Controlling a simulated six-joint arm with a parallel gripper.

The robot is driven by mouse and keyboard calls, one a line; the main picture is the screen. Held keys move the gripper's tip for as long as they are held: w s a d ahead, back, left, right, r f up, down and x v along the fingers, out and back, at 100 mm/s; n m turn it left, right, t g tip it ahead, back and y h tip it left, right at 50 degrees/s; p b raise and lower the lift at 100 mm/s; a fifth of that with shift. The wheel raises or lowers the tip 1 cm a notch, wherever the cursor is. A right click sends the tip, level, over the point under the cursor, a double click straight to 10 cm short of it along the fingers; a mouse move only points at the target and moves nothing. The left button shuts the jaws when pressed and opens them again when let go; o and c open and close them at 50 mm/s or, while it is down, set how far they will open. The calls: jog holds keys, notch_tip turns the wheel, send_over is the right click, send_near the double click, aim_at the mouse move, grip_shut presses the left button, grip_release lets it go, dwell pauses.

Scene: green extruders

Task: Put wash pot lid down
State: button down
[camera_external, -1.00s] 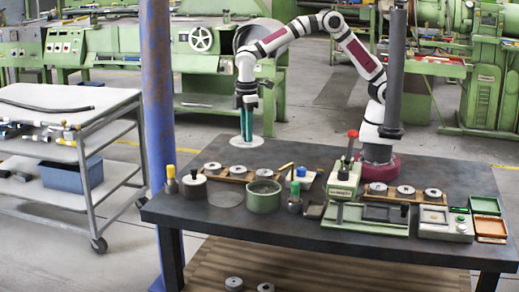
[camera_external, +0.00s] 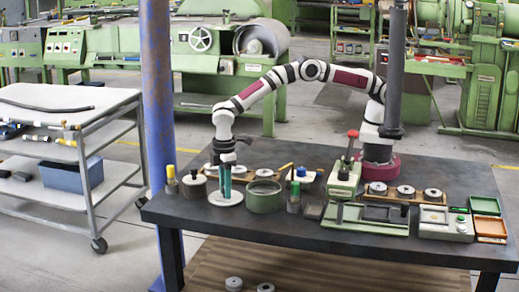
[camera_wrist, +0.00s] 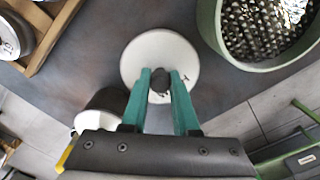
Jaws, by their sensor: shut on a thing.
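The wash pot lid (camera_external: 226,199) is a pale round disc with a dark knob. It is low at the table's front, left of the green wash pot (camera_external: 264,197); I cannot tell whether it touches the table. My gripper (camera_external: 225,188) points down with its teal fingers shut on the lid's knob. In the wrist view the lid (camera_wrist: 150,49) lies below my gripper (camera_wrist: 161,82), with the knob between the fingertips. The pot (camera_wrist: 208,22) is open at upper right there, with a metal mesh inside.
A white-topped dark jar (camera_external: 194,186) and a yellow-capped bottle (camera_external: 171,180) stand left of the lid. A green-capped bottle (camera_external: 294,198) stands right of the pot. A wooden rack (camera_wrist: 45,50) with metal discs lies behind the lid. The table edge is close in front.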

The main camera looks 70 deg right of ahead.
jog(key=c, duration=0.7)
grip_release()
jog(key=shift+f, duration=0.1)
notch_tip(320, 180, up, 12)
jog(key=r, duration=0.1)
jog(key=s+d+r+m, duration=0.35)
jog(key=d+r, duration=0.55)
jog(key=d, duration=0.4)
jog(key=s+d+r+m+y, duration=0.1)
jog(key=s+d+r+m, duration=0.2)
jog(key=s+d+m, duration=0.95)
jog(key=shift+n+y, duration=0.4)
jog(key=shift+n, duration=0.3)
jog(key=s+d+f, duration=0.1)
jog(key=s, duration=0.3)
jog(key=s+d+f, duration=0.2)
jog(key=s, duration=0.3)
jog(key=s+d+f, duration=0.1)
jog(key=s+d, duration=0.1)
jog(key=s, duration=0.2)
jog(key=shift+s+f, duration=0.15)
jog(key=shift+s, duration=0.15)
